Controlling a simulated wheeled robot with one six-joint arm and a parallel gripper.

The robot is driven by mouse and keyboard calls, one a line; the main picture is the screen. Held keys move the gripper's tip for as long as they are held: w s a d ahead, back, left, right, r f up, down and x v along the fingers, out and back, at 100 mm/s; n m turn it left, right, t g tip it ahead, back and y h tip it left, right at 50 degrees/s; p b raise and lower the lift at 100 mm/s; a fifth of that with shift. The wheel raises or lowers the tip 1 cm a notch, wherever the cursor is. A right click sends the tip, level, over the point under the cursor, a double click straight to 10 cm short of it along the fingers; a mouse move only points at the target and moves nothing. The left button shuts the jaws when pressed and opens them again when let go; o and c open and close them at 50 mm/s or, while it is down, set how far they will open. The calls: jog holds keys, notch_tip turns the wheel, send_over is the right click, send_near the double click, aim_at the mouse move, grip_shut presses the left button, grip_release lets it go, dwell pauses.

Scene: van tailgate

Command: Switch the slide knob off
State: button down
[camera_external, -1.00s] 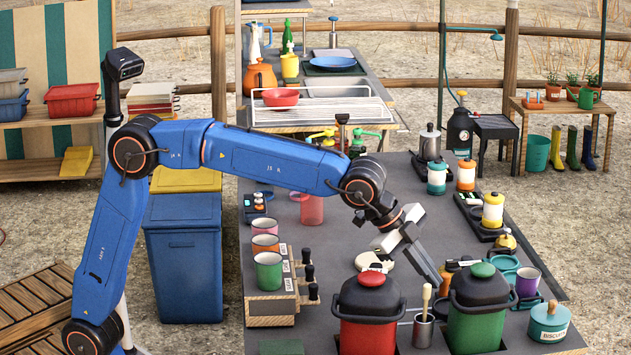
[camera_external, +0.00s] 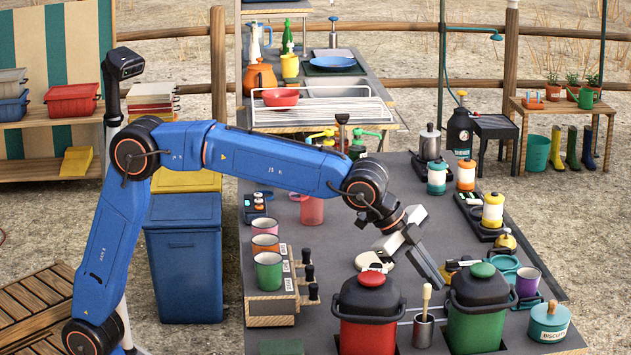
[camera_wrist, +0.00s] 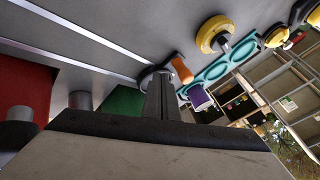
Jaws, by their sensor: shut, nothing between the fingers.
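My gripper (camera_external: 441,281) is shut and empty, pointing down and to the right over the front of the grey worktop (camera_external: 345,240). In the wrist view its fingers (camera_wrist: 160,82) stand together, with their tips close to a small dark item with an orange cylindrical end (camera_wrist: 182,68). In the external view this item (camera_external: 470,263) lies just right of the fingers. I cannot tell whether the fingers touch it. I cannot make out a slide knob clearly; the fingers may hide it.
A purple cup (camera_external: 528,282) stands at right. Mugs (camera_external: 268,272) stand on a rack at left. The worktop's middle is fairly clear.

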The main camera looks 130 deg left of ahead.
jog(key=d+v, duration=0.1)
jog(key=v, duration=0.9)
jog(key=shift+s, duration=0.2)
